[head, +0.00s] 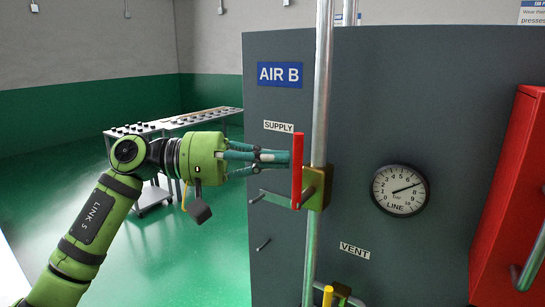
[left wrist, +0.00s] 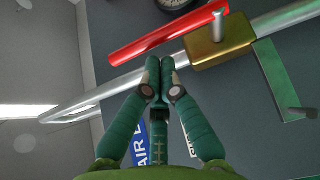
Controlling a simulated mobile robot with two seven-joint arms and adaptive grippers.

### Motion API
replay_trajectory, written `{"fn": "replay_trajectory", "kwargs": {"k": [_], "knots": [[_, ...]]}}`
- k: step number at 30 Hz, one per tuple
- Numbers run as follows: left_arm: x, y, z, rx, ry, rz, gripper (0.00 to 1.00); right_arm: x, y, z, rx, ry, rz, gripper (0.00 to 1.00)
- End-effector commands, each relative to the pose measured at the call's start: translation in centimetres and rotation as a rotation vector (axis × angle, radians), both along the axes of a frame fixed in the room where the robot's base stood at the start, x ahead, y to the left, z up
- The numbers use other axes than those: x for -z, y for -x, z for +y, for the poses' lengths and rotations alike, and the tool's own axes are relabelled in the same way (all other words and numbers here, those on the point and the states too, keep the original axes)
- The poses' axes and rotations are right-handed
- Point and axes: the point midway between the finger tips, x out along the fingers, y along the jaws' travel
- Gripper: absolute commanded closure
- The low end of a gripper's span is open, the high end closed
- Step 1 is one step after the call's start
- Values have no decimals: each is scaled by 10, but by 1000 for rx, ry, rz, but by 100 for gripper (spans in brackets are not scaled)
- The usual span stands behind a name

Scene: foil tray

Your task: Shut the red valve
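The red valve lever (head: 297,170) stands upright, parallel to the vertical metal pipe, in front of a brass valve body (head: 316,188) under the SUPPLY label. In the left wrist view the red lever (left wrist: 168,36) crosses just beyond my fingertips, with the brass body (left wrist: 220,42) at its right. My left gripper (head: 287,157) comes in from the left, its fingertips close to the lever's left side. In the left wrist view my left gripper (left wrist: 160,80) has its fingertips together, with nothing seen between them. I cannot tell whether they touch the lever. My right gripper is not in view.
A green bracket (head: 272,198) with pegs sits at the valve. A pressure gauge (head: 400,190) is to the right. A yellow handle (head: 328,297) is below, near the VENT label. A red cabinet (head: 512,190) stands at the right. A bench (head: 200,118) is behind my left arm.

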Motion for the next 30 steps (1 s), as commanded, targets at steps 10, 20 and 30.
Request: {"fn": "replay_trajectory", "kwargs": {"k": [10,20,30], "knots": [[-3,2,-3,0,-45,-32,100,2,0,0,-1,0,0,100],[-5,4,-6,1,-86,-60,100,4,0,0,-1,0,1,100],[-8,8,-11,1,-162,-112,100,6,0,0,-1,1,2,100]]}}
